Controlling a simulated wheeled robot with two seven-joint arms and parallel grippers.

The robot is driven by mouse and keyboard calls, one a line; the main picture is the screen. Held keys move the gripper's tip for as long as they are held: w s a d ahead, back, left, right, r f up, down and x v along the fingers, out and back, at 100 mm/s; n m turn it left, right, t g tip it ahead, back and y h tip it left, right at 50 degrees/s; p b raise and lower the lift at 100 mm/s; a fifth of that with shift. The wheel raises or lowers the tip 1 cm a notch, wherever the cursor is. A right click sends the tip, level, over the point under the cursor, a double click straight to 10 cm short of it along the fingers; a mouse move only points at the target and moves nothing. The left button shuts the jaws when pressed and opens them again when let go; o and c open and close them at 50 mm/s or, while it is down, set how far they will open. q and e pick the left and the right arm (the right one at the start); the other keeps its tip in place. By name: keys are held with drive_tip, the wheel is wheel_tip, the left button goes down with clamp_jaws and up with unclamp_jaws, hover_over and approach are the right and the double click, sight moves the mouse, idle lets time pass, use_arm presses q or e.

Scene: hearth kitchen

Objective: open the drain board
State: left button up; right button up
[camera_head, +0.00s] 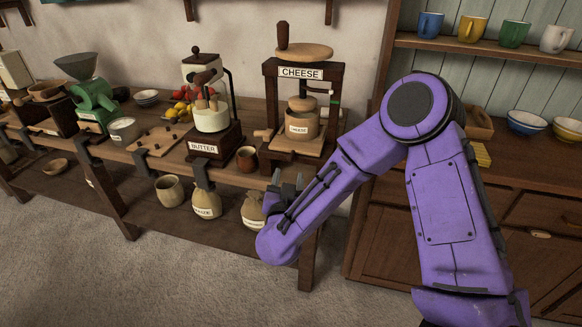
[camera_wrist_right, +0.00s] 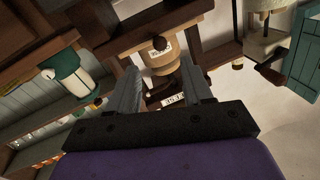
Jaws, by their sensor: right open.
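The wooden cheese press (camera_head: 301,72) with its "CHEESE" sign stands at the right end of the workbench. A labelled wooden mould (camera_head: 302,124) sits in it on a pale board (camera_head: 312,147), which may be the drain board. My right gripper (camera_head: 286,184) is in front of and below the press, at the bench's front edge, partly hidden by my purple arm. In the right wrist view my gripper (camera_wrist_right: 172,88) has its two fingers apart, with the mould (camera_wrist_right: 160,63) beyond them. A small white label (camera_wrist_right: 175,99) shows between the fingers; I cannot tell contact. My left gripper is not in view.
A butter churn (camera_head: 213,125), a small brown cup (camera_head: 247,158) and a green grinder (camera_head: 93,95) stand left on the bench. Sacks (camera_head: 206,204) lie on the lower shelf. A cabinet (camera_head: 520,205) with bowls is at right. The floor (camera_head: 160,275) in front is clear.

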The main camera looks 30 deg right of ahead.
sight(290, 160)
drive_tip(key=p+x, duration=0.1)
drive_tip(key=x, duration=0.6)
drive_tip(key=shift+w+d+f, duration=0.1)
drive_tip(key=shift+w+d, duration=0.1)
drive_tip(key=shift+w, duration=0.1)
clamp_jaws()
